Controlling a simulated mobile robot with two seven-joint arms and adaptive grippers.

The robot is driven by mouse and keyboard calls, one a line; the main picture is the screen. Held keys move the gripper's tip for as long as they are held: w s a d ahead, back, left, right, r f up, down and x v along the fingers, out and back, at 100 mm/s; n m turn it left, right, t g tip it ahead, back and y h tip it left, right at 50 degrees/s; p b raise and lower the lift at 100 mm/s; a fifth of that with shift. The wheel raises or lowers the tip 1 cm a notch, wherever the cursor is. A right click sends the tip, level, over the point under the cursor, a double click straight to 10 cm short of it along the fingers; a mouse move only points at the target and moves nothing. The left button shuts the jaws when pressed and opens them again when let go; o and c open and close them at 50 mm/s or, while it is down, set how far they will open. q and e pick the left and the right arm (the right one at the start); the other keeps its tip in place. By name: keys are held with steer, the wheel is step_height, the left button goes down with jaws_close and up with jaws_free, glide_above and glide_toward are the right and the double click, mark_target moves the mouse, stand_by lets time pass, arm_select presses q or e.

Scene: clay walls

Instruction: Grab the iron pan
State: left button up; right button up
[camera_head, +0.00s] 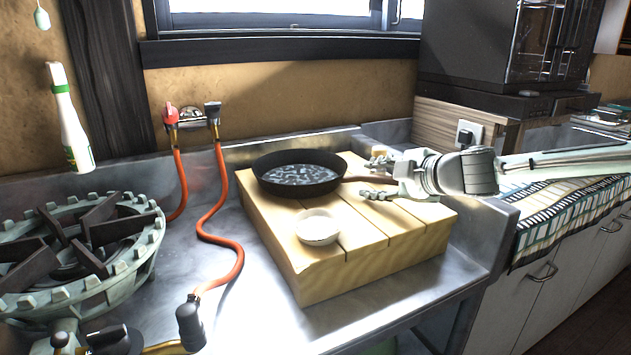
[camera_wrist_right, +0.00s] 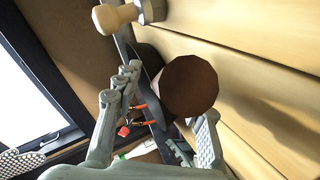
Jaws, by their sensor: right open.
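The dark iron pan (camera_head: 298,174) sits on a slatted wooden board (camera_head: 345,262), with its brown handle pointing right. My right gripper (camera_head: 374,179) comes in from the right at the handle's end, with its fingers spread apart. In the right wrist view the round brown handle end (camera_wrist_right: 190,86) shows between the fingers of the open gripper (camera_wrist_right: 166,112). I cannot tell whether a finger touches the handle. My left gripper is not in view.
A small white bowl (camera_head: 318,228) stands on the board in front of the pan. A wooden knobbed object (camera_wrist_right: 125,15) is close by the gripper. A gas burner (camera_head: 75,250), orange hose (camera_head: 212,225) and white bottle (camera_head: 70,125) are on the left.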

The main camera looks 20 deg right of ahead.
steer(key=shift+c, duration=0.6)
jaws_close()
steer(key=shift+r, duration=0.2)
steer(key=shift+w+r, duration=0.1)
